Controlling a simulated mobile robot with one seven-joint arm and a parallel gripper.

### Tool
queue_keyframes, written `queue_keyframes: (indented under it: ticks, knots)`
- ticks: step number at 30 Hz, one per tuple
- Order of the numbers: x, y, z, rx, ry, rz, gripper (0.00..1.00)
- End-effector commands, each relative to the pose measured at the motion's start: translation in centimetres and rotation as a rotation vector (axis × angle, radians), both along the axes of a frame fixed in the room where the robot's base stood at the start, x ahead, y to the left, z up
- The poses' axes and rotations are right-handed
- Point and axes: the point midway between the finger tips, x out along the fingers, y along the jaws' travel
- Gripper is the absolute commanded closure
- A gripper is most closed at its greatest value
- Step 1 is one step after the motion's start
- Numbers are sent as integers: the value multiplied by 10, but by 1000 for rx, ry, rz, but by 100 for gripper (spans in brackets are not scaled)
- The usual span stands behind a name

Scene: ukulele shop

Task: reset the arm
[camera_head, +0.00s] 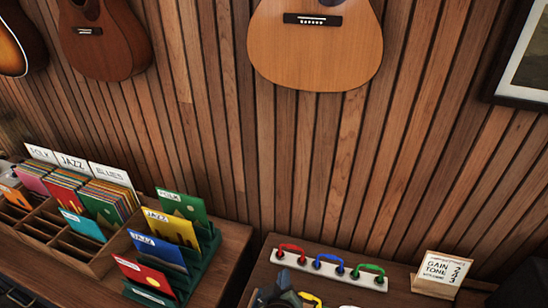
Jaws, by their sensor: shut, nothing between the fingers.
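I see no part that I can make out as my gripper in the head view. A dark grey and black shape (274,292) is cut off by the bottom edge, at the left front of the right-hand table. I cannot tell what it is. Another dark shape (14,294) is cut off at the bottom left corner, and it is also unclear.
A wooden divider box (104,262) with record sleeves and a green rack (196,274) stand on the left table. Guitars (315,60) hang on the slatted wall.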

Motion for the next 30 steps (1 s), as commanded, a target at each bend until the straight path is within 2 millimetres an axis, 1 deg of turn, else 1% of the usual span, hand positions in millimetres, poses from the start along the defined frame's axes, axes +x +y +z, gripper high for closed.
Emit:
queue_keyframes:
  ticks: [1,2,3,5,6,8,9,11,12,14,15,17,18,20,21,24,27,30]
  knots:
    - [19,-3,36,18,-88,-9,100]
    - [27,-4,58,34,-135,-16,100]
    - [37,-5,88,54,-199,-22,100]
    - [47,-6,133,89,-294,-29,100]
    - [52,-6,164,113,-359,-31,100]
    - [55,-4,210,153,-456,-29,100]
    - [55,-3,241,181,-521,-26,100]
    - [50,0,287,226,-619,-17,100]
    - [44,2,317,259,-684,-10,100]
    - [32,6,362,309,-781,6,100]
    - [21,9,390,344,-846,20,100]
    - [0,12,432,400,-943,44,100]
    - [-15,14,456,436,-1005,62,100]
    - [-39,17,489,489,-1090,89,100]
    - [-56,18,508,520,-1141,106,100]
    - [-91,20,542,589,-1244,149,100]
    - [-116,21,562,633,-1307,176,100]
    - [-127,21,570,653,-1334,190,100]
